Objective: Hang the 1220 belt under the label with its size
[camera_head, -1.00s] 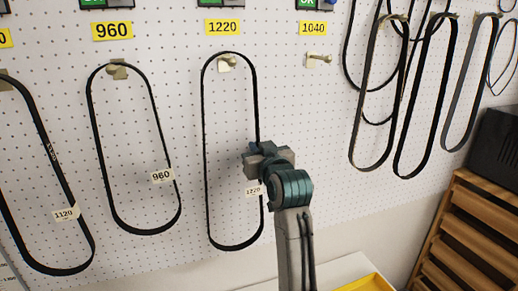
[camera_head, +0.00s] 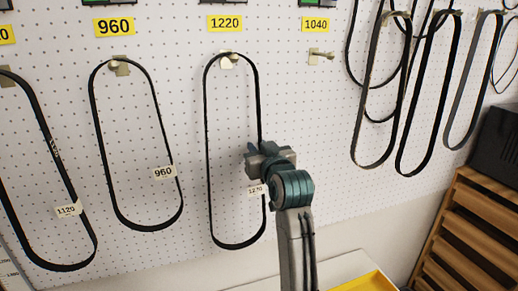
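The 1220 belt (camera_head: 207,150) is a long black loop hanging at the peg (camera_head: 229,61) below the yellow 1220 label (camera_head: 225,23). Its small white size tag (camera_head: 256,190) is on its right side, low down. My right gripper (camera_head: 252,160) is at the belt's right strand, about mid-height, just above the tag. Its fingers are seen from behind and partly hidden by the wrist, so I cannot tell whether they are closed on the strand. My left gripper is not in view.
The 960 belt (camera_head: 97,140) and the 1120 belt (camera_head: 31,215) hang to the left. The peg under the 1040 label (camera_head: 316,25) is empty. Several belts (camera_head: 365,110) hang at the right above a wooden slatted rack (camera_head: 465,235). A yellow bin (camera_head: 368,283) is at the bottom.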

